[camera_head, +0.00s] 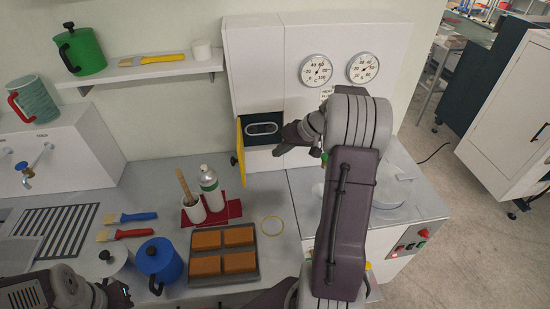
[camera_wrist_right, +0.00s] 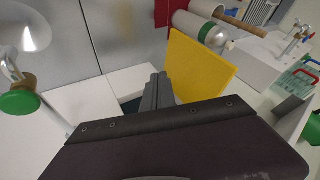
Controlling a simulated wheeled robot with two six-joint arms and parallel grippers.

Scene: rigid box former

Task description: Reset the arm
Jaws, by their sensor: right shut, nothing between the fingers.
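My right arm reaches across the right part of the head view. Its gripper (camera_head: 278,151) is in front of the small wall cabinet opening, to the right of the open yellow door (camera_head: 240,150). In the right wrist view the fingers (camera_wrist_right: 157,90) are shut together and empty, with the yellow door (camera_wrist_right: 200,66) just beyond and to their right. I cannot tell whether they touch the door. My left gripper (camera_head: 118,294) is low at the left front, partly cut off by the frame, and its fingers are unclear.
A blue pot (camera_head: 159,262), a tray of orange-brown blocks (camera_head: 222,278), a bottle (camera_head: 211,186) and a cup with a stick (camera_head: 194,210) stand on the counter. Two brushes lie at left.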

